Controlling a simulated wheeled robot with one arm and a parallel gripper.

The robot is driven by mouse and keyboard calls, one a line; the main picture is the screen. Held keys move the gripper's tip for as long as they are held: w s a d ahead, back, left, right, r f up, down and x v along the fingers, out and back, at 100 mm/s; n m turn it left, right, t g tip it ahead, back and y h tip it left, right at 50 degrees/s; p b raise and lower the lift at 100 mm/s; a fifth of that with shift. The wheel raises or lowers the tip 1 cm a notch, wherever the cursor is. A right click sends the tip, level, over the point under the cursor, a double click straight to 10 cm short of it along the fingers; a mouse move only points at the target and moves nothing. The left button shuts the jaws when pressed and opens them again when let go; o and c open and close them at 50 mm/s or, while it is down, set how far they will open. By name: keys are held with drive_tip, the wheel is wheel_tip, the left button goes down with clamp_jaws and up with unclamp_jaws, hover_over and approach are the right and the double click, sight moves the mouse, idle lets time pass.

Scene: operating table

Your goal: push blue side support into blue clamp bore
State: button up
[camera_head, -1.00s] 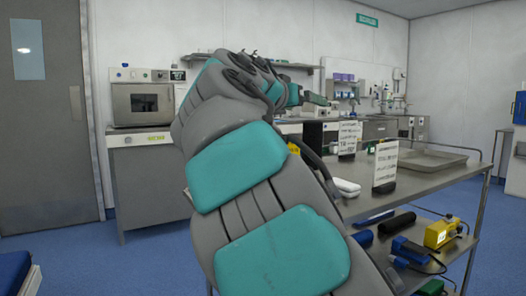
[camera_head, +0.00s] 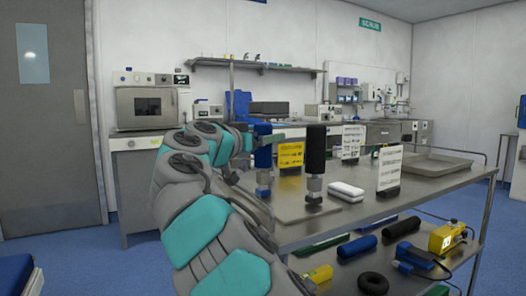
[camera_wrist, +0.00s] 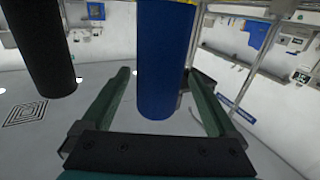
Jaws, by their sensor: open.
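The blue side support (camera_head: 263,156) is an upright blue padded cylinder on the table, with a metal clamp (camera_head: 263,180) below it. In the wrist view the blue support (camera_wrist: 160,60) shows large between my fingers. My gripper (camera_wrist: 162,85) is open, with one green finger on each side of the support. I cannot tell whether either finger touches it. In the head view my gripper (camera_head: 268,138) is at the upper part of the support. Whether the support's post is fully in the clamp bore cannot be told.
A black side support (camera_head: 316,150) stands upright to the right in its own clamp; it also shows in the wrist view (camera_wrist: 40,45). Sign cards, a white pad (camera_head: 346,192) and a metal tray (camera_head: 432,164) are further right. The lower shelf holds several loose parts.

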drive_tip(key=shift+x, duration=1.5)
clamp_jaws()
